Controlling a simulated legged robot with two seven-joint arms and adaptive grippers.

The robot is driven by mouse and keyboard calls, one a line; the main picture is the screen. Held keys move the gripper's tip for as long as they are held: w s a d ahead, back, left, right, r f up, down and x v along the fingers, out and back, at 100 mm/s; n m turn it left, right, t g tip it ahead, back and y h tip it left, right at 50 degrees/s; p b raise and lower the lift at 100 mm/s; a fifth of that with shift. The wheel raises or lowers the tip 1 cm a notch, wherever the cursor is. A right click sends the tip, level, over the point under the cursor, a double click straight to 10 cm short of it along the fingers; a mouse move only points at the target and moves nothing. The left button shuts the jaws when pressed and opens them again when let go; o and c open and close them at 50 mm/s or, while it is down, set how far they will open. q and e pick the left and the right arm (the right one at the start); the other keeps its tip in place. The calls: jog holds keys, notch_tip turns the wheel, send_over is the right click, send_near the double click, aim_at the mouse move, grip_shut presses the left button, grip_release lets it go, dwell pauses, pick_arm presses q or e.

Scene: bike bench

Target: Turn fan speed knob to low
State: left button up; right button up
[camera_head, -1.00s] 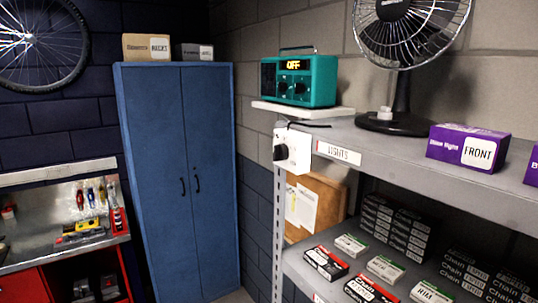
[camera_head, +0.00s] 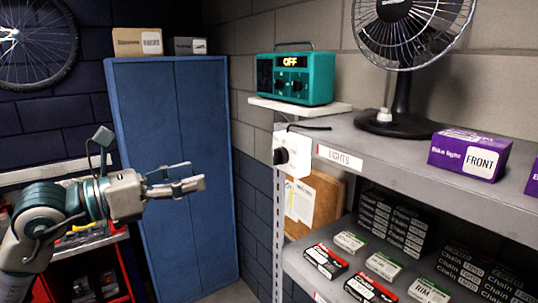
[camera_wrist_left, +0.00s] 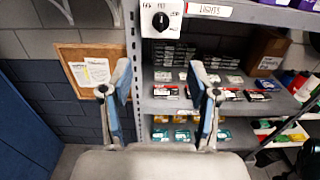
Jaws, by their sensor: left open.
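A white control box with a black round knob (camera_head: 281,156) is fixed at the left end of the upper shelf. In the left wrist view the knob (camera_wrist_left: 160,21) is at the top, with small dark lettering around it that I cannot read surely. The fan (camera_head: 402,60) stands on the shelf, with a small white piece on its black base. My left gripper (camera_head: 188,179) is in front of the blue cabinet, left of the box and apart from it. Its fingers (camera_wrist_left: 160,75) are open with nothing between them, below the knob in the wrist view. My right gripper is not in view.
A teal radio reading OFF (camera_head: 296,78) sits on a small white ledge above the box. A purple box (camera_head: 469,152) is on the grey shelf, and several chain boxes (camera_head: 392,219) are below. A corkboard (camera_wrist_left: 92,70) is behind the shelf post. The space between gripper and box looks clear.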

aim_at(274, 156)
pick_arm(q)
jog(key=p+x, duration=0.1)
jog(key=x, duration=0.7)
jog(key=p+x, duration=0.2)
jog(key=x, duration=0.6)
jog(key=shift+s+d+r+p, duration=0.15)
jog(key=shift+s+d+p, duration=0.1)
jog(key=shift+s+p, duration=0.1)
jog(key=shift+w+a, duration=0.25)
jog(key=shift+w, duration=0.55)
jog(key=shift+d, duration=0.45)
jog(key=shift+c, duration=1)
jog(key=shift+d, duration=0.25)
jog(key=c, duration=0.4)
jog(key=shift+d, duration=0.15)
jog(key=c, duration=0.4)
jog(key=shift+c, duration=0.7)
